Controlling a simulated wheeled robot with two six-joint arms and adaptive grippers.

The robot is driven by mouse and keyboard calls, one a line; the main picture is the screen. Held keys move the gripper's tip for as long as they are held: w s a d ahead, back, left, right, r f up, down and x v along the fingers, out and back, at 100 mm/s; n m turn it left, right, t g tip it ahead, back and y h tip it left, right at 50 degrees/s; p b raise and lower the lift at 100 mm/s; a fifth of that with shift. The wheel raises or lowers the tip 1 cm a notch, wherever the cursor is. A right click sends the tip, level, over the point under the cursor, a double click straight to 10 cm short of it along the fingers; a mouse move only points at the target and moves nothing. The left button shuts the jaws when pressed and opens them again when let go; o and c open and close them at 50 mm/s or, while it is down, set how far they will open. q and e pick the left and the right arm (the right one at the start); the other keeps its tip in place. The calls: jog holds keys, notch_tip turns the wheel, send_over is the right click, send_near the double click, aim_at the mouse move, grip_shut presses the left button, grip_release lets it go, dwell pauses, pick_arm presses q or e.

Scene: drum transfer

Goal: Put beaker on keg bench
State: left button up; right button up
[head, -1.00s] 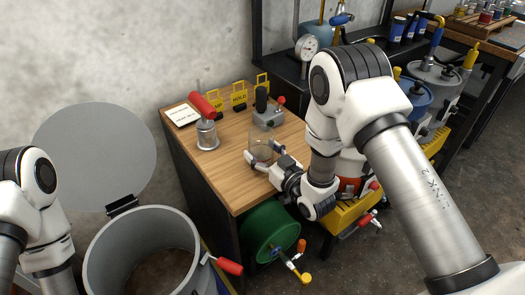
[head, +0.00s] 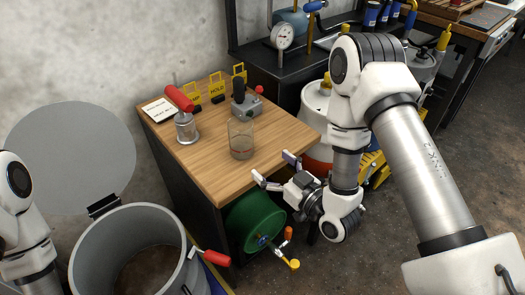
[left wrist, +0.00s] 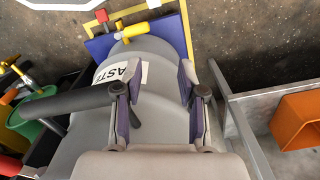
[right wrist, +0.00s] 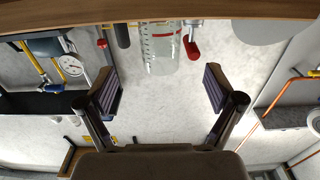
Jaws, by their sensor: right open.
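A clear glass beaker (head: 241,140) stands upright on a wooden-topped bench (head: 207,174); a little reddish-brown shows low in it. My right gripper (head: 274,169) is open and empty at the bench's front edge, apart from the beaker. In the right wrist view the beaker (right wrist: 161,48) shows upside down beyond the open fingers (right wrist: 160,88). In the left wrist view my left gripper (left wrist: 158,76) is open over a grey drum (left wrist: 160,118) with a partly hidden label; its fingers are outside the head view.
A red-handled metal device (head: 186,122), yellow signs (head: 217,90) and a grey device with a black knob (head: 246,101) stand behind the beaker. A green reel (head: 256,218) is below the bench front. A dark bench (head: 258,60) bears a gauge (head: 283,36).

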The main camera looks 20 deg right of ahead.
jog(key=s+d+f+m+g+h, duration=0.1)
jog(key=s+f+g+h, duration=0.1)
jog(key=s+f+g, duration=0.5)
jog(key=s+d+f+m+g+h, duration=0.1)
jog(key=s+f+g+h, duration=0.15)
jog(key=f, duration=0.85)
jog(key=s+d+f+m+g+h, duration=0.1)
jog(key=s+f+g, duration=0.2)
jog(key=s, duration=0.5)
jog(key=s+d+f+m+g, duration=0.1)
jog(key=s+f+g, duration=0.2)
jog(key=s, duration=0.5)
jog(key=shift+s+d+f+g+h, duration=0.3)
jog(key=shift+f+g+h, duration=0.05)
jog(key=shift+g, duration=0.4)
